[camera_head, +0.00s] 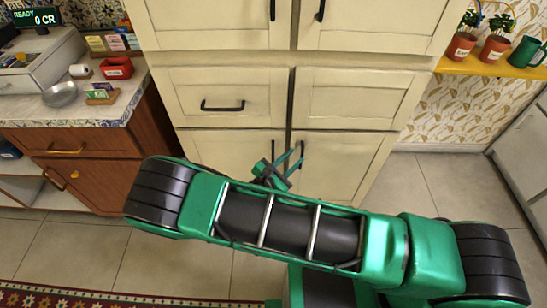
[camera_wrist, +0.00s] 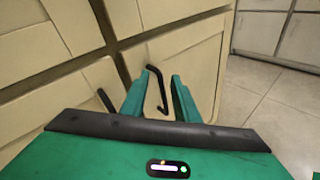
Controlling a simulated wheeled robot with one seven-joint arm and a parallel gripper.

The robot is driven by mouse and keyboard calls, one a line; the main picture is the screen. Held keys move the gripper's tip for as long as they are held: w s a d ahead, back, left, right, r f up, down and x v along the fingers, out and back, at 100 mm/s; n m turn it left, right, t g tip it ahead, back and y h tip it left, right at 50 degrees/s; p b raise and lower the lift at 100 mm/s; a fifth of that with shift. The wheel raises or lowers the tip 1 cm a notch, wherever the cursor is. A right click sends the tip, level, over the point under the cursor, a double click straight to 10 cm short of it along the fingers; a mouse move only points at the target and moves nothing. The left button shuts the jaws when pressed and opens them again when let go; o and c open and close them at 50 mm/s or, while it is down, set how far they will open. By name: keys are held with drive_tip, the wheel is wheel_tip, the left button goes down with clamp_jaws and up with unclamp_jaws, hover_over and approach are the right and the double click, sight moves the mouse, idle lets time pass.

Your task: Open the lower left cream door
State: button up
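The lower left cream door (camera_head: 225,146) is shut; it also shows in the wrist view (camera_wrist: 58,98). Its upright black handle (camera_wrist: 105,100) is left of the gap between the doors, outside my gripper's fingers. The lower right cream door (camera_head: 342,160) is also shut. Its black handle (camera_wrist: 157,90) appears between my gripper's two green fingers in the wrist view. My gripper (camera_wrist: 158,88) is open and points at the cabinet; in the head view (camera_head: 296,158) it is in front of the lower doors near the right handle. Contact cannot be told.
Above are a cream drawer (camera_head: 222,88) with a black handle and a plain cream panel (camera_head: 350,97). A brown counter unit (camera_head: 95,165) stands on the left. Potted plants (camera_head: 462,46) stand on a yellow shelf (camera_head: 490,66) at right. Tiled floor (camera_head: 450,190) is clear at right.

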sight(273, 158)
drive_tip(key=s+a+f+n+t+y, duration=0.45)
drive_tip(key=a+f+n+y, duration=0.2)
drive_tip(key=a+n, duration=0.25)
drive_tip(key=shift+t+h, duration=0.35)
drive_tip(key=x, duration=1.1)
drive_tip(key=shift+w, duration=0.1)
drive_tip(key=shift+f, duration=0.1)
clamp_jaws()
